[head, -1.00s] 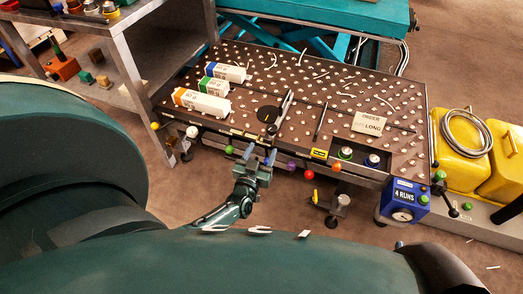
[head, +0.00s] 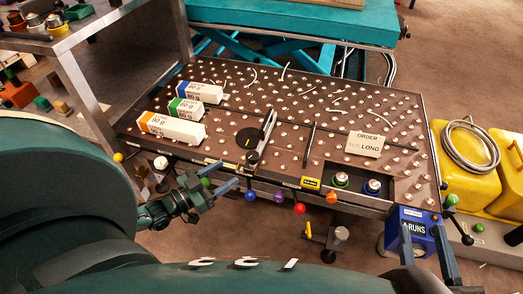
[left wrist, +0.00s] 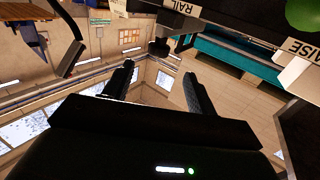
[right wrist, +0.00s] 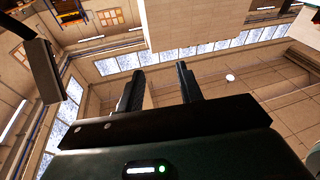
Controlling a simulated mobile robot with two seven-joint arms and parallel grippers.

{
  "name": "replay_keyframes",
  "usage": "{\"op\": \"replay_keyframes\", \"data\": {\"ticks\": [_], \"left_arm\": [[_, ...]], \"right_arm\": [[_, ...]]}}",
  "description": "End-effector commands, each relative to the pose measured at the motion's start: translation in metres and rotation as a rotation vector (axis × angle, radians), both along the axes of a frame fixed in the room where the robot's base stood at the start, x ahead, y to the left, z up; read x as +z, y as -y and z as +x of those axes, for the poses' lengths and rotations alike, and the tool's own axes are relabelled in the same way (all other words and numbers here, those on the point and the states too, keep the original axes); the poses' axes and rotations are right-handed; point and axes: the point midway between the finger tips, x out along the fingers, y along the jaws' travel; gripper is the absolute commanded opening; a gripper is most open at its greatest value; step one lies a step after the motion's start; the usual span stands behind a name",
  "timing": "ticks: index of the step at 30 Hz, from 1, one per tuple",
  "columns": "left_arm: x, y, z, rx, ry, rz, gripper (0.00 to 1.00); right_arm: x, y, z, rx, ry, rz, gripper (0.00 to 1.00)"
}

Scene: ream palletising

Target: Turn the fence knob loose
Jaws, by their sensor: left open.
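Coloured ball knobs hang along the table's front edge: white (head: 161,162), green (head: 205,182), blue (head: 251,196), purple (head: 279,196), red (head: 299,208) and orange (head: 331,197). I cannot tell which is the fence knob. A dark upright fence-like bar (head: 262,142) stands on the table beside a black disc (head: 248,138). My left gripper (head: 207,184) is open and empty, with its fingers near the green knob. The left wrist view shows a green ball (left wrist: 303,14) off to the side and a black knob-like part (left wrist: 159,47) beyond the fingers. My right gripper (head: 424,243) is open and empty at lower right.
Three labelled reams (head: 172,128) lie on the studded table (head: 300,95) at left. A sign (head: 366,144) and a tray with two round pieces (head: 341,180) are at right. A blue box (head: 409,228) marked RUNS is close to my right gripper. A metal bench (head: 75,45) stands at left.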

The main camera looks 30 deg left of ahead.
Motion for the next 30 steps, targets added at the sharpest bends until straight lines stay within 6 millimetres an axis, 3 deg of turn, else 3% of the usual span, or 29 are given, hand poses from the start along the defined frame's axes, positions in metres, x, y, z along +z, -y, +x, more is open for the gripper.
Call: {"op": "replay_keyframes", "data": {"ticks": [5,19,24,30], "left_arm": [[-0.001,0.007,0.015,-0.007,0.0,-0.004,0.57],[-0.001,0.038,0.102,-0.005,0.002,-0.002,0.57],[-0.001,0.044,0.117,-0.004,-0.001,-0.002,0.57],[0.0,0.046,0.122,-0.004,-0.003,-0.001,0.57]], "right_arm": [[-0.001,-0.001,0.0,0.008,0.007,0.016,0.36],[-0.001,-0.006,0.001,0.047,0.031,0.092,0.36],[0.012,-0.005,0.006,0.051,0.11,0.081,0.36],[0.017,-0.004,0.007,0.051,0.134,0.08,0.36]]}}
